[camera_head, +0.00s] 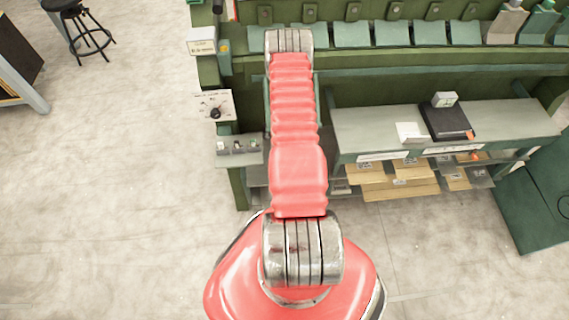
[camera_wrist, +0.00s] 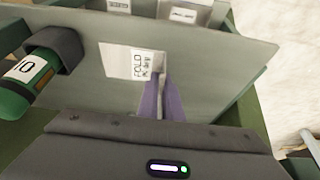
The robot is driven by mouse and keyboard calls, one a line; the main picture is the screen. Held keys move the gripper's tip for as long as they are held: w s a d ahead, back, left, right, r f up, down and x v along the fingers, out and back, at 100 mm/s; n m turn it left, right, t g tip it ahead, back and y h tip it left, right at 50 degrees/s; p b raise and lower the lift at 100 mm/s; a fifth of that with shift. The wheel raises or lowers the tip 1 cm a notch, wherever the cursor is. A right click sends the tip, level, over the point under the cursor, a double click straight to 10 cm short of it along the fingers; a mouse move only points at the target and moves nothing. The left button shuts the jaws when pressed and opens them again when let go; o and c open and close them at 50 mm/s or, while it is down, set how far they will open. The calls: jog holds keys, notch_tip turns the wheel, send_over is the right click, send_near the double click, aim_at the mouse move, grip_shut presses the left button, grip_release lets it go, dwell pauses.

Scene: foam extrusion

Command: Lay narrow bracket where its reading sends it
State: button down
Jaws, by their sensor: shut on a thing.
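In the wrist view, my gripper (camera_wrist: 159,82) shows as two narrow purple fingers close together, beyond its dark grey body. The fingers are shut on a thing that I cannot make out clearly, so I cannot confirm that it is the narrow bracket. A pale card-like piece (camera_wrist: 117,62) with a printed label (camera_wrist: 141,65) starting with "FOLD" shows at the fingertips, against a grey-green surface (camera_wrist: 215,70). I cannot tell whether this piece is held or lies on that surface. In the head view, my red arm reaches away over the green machine, and the gripper is hidden.
In the wrist view, a green cylinder (camera_wrist: 22,82) labelled "10" is at the left. Labelled trays (camera_head: 405,187) sit below. A stool (camera_head: 85,35) stands far left.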

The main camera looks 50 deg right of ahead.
jog(key=c, duration=1.9)
grip_release()
jog(key=shift+c, duration=0.2)
jog(key=shift+r, duration=0.1)
jog(key=v, duration=1.2)
jog(key=shift+s, duration=0.1)
